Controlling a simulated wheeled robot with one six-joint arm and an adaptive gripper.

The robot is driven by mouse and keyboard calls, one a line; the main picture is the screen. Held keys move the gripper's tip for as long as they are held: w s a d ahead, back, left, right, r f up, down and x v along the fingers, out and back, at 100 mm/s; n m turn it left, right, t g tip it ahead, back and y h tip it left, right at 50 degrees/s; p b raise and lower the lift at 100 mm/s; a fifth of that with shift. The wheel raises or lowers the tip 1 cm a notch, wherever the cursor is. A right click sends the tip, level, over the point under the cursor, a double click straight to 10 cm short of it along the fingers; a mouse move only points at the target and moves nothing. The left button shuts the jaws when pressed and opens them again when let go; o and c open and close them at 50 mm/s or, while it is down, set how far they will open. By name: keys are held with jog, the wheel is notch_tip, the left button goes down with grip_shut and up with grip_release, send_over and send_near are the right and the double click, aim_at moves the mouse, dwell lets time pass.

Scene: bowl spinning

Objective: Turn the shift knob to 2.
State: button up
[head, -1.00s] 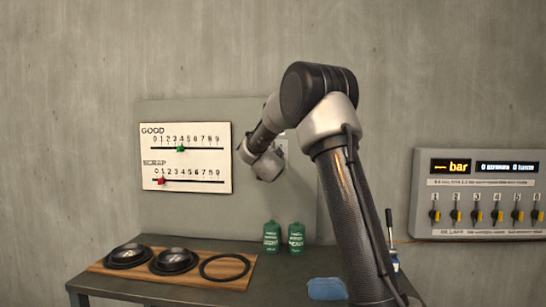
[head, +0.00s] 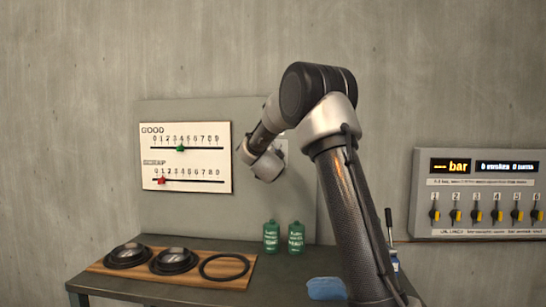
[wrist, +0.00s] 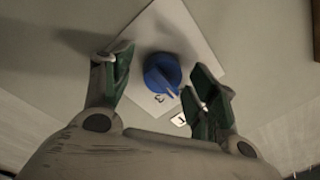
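The blue shift knob (wrist: 162,74) is on a pale square plate (wrist: 190,32) in the wrist view. A light pointer mark on the knob faces the lower right. A dark "3" is on the plate just below the knob, and a small white tag (wrist: 180,120) that seems to read "1" lies further lower right. My gripper (wrist: 163,64) is open, with one finger left of the knob and the other right of it. Gaps show on both sides, and I see no contact. In the head view my arm hides the knob.
A GOOD/SCRAP slider board (head: 187,158) hangs left of my wrist. Below are a bench (head: 215,242) with a wooden board (head: 210,282), dark round parts and two green bottles (head: 284,237). A panel with several small switches (head: 480,194) is at the right.

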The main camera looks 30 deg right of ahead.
jog(key=v, duration=1.2)
dwell(0.3)
